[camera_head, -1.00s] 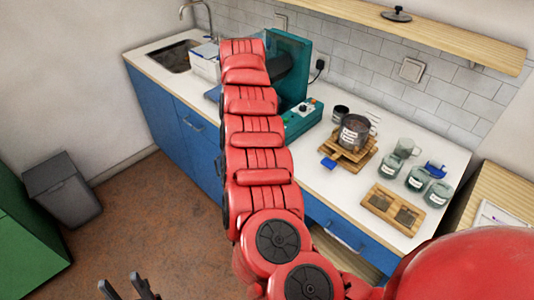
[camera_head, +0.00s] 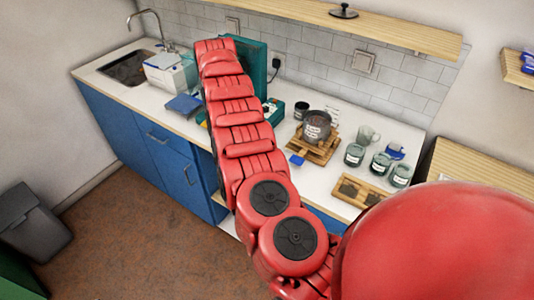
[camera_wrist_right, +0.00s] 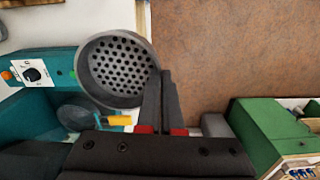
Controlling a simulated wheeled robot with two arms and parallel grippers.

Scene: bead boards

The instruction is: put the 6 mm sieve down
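A round grey sieve (camera_wrist_right: 125,70) with a perforated bottom fills the upper middle of the right wrist view. My right gripper (camera_wrist_right: 165,80) has its dark fingers close together at the sieve's right rim and appears shut on it. The size marking on the sieve is not readable. In the head view my red right arm reaches up over the counter and hides its own gripper and the sieve. A dark labelled vessel (camera_head: 318,127) stands on a wooden stand (camera_head: 312,152) on the counter. My left gripper is in neither current view.
A teal machine (camera_head: 252,58) stands behind my arm; its knob panel (camera_wrist_right: 36,72) shows in the wrist view. Labelled jars (camera_head: 380,165), a wooden tray (camera_head: 352,199) and a blue scoop (camera_head: 297,159) occupy the right counter. A sink (camera_head: 125,68) is at left.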

